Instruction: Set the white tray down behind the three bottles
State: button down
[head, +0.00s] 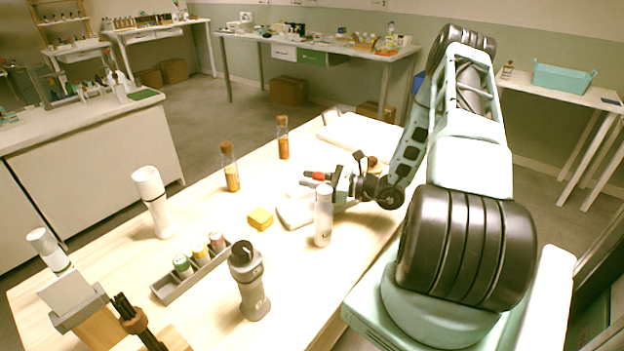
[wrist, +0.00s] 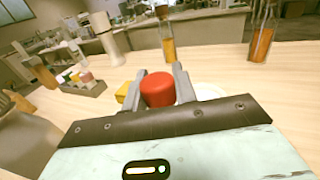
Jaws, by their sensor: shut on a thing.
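My gripper (head: 325,178) is shut on a small red round-topped piece (wrist: 158,89), which shows between the fingers in the wrist view. A pale white surface (wrist: 207,90) shows beside and below the fingers; in the head view a white flat piece (head: 300,190) lies under the gripper. I cannot tell whether it is the white tray or whether it is joined to the red piece. Two cork-topped bottles with orange contents stand upright beyond the gripper, one to the left (head: 231,170) and one farther back (head: 283,140).
A yellow block (head: 260,219), a grey rack of small jars (head: 168,290), a grey grinder-like object (head: 250,285) and a white cylinder (head: 154,200) stand to the left. A large white slab (head: 360,133) lies at the back. Bare wood lies between the bottles and the yellow block.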

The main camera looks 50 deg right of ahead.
jog(key=c, duration=1.5)
grip_release()
jog(key=shift+f, duration=0.15)
jog(key=o, duration=0.4)
